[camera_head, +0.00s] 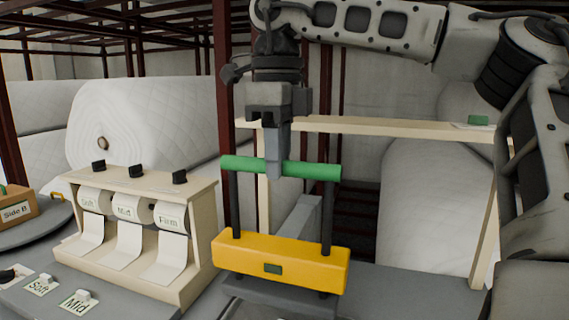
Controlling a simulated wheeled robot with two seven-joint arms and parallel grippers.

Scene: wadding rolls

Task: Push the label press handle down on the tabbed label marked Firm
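The label press has a yellow body (280,262) with a small green rectangle on its front. Its green handle bar (312,171) sits level across two dark posts, well above the yellow body. My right gripper (276,165) points down at the handle's middle, and one grey finger overlaps the front of the bar. The other finger is hidden, so its grip on the bar is unclear. No tabbed label marked Firm shows at the press. Tabbed labels marked Soft (41,286) and Mid (79,301) lie on the grey table at lower left. My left gripper is out of view.
A wooden dispenser (195,190) holds label rolls marked Soft, Mid and Firm, left of the press. A box marked Side B (16,212) stands at far left. A wooden frame bar (400,128) runs behind the press. Large white quilted rolls (140,120) stand behind.

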